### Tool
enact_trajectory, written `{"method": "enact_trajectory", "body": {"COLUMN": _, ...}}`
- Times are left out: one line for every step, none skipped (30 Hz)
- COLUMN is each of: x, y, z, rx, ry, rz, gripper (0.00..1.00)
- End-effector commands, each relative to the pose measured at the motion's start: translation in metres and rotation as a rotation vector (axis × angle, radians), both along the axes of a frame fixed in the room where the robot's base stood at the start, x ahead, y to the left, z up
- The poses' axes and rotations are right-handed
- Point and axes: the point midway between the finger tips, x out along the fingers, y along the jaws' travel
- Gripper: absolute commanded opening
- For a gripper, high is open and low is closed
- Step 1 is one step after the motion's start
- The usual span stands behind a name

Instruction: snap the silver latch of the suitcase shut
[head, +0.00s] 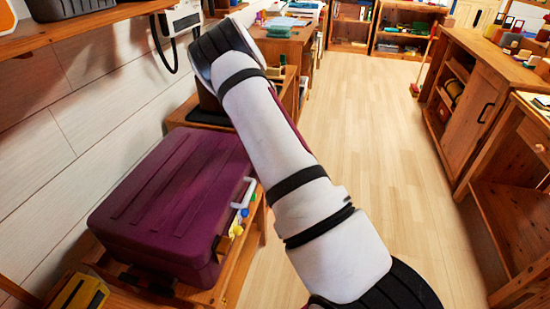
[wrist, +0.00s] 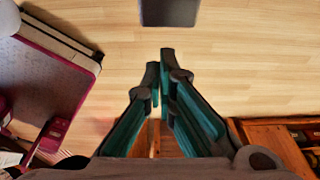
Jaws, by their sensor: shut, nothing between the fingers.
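The purple suitcase (head: 165,205) lies closed-looking and flat on a low wooden bench (head: 240,275) at the left of the head view. A white handle (head: 244,193) is on its right-hand side, with small blue and yellow pieces (head: 237,228) beside it. I cannot make out the silver latch for certain at this size. My gripper (wrist: 160,65) shows in the wrist view with its teal fingers together and nothing between them. It is over wooden floor, apart from the suitcase, which I cannot identify in that view. My arm hides the gripper in the head view.
A wooden desk (head: 285,45) with items on it stands beyond the suitcase against the left side. Wooden cabinets (head: 475,105) line the right. A yellow and black object (head: 78,294) is at the bottom left. The floor (head: 385,160) between is clear.

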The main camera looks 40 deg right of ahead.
Motion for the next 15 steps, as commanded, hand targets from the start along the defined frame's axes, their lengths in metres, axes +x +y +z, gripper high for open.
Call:
{"method": "enact_trajectory", "body": {"x": -0.005, "y": -0.006, "z": -0.001, "rx": 0.000, "ry": 0.000, "rz": -0.003, "gripper": 0.00}}
{"method": "enact_trajectory", "body": {"x": -0.008, "y": -0.010, "z": -0.002, "rx": 0.000, "ry": 0.000, "rz": -0.003, "gripper": 0.00}}
{"method": "enact_trajectory", "body": {"x": -0.012, "y": -0.015, "z": -0.003, "rx": 0.000, "ry": 0.000, "rz": -0.002, "gripper": 0.00}}
{"method": "enact_trajectory", "body": {"x": -0.016, "y": -0.019, "z": -0.004, "rx": 0.000, "ry": 0.000, "rz": -0.002, "gripper": 0.00}}
{"method": "enact_trajectory", "body": {"x": -0.020, "y": -0.024, "z": -0.006, "rx": 0.000, "ry": 0.000, "rz": -0.002, "gripper": 0.00}}
{"method": "enact_trajectory", "body": {"x": -0.014, "y": -0.020, "z": 0.008, "rx": -0.001, "ry": -0.004, "rz": 0.005, "gripper": 0.00}}
{"method": "enact_trajectory", "body": {"x": -0.013, "y": -0.019, "z": 0.016, "rx": -0.001, "ry": -0.005, "rz": 0.005, "gripper": 0.00}}
{"method": "enact_trajectory", "body": {"x": -0.012, "y": -0.018, "z": 0.023, "rx": -0.001, "ry": -0.005, "rz": 0.006, "gripper": 0.00}}
{"method": "enact_trajectory", "body": {"x": -0.010, "y": -0.017, "z": 0.032, "rx": -0.001, "ry": -0.005, "rz": 0.006, "gripper": 0.00}}
{"method": "enact_trajectory", "body": {"x": -0.010, "y": -0.016, "z": 0.038, "rx": -0.002, "ry": -0.004, "rz": 0.006, "gripper": 0.00}}
{"method": "enact_trajectory", "body": {"x": -0.009, "y": -0.015, "z": 0.045, "rx": -0.001, "ry": -0.003, "rz": 0.006, "gripper": 0.00}}
{"method": "enact_trajectory", "body": {"x": -0.008, "y": -0.014, "z": 0.053, "rx": -0.001, "ry": -0.004, "rz": 0.005, "gripper": 0.00}}
{"method": "enact_trajectory", "body": {"x": -0.007, "y": -0.014, "z": 0.058, "rx": -0.001, "ry": -0.003, "rz": 0.004, "gripper": 0.00}}
{"method": "enact_trajectory", "body": {"x": -0.007, "y": -0.013, "z": 0.063, "rx": -0.001, "ry": -0.002, "rz": 0.004, "gripper": 0.00}}
{"method": "enact_trajectory", "body": {"x": -0.005, "y": -0.013, "z": 0.069, "rx": -0.001, "ry": -0.002, "rz": 0.004, "gripper": 0.00}}
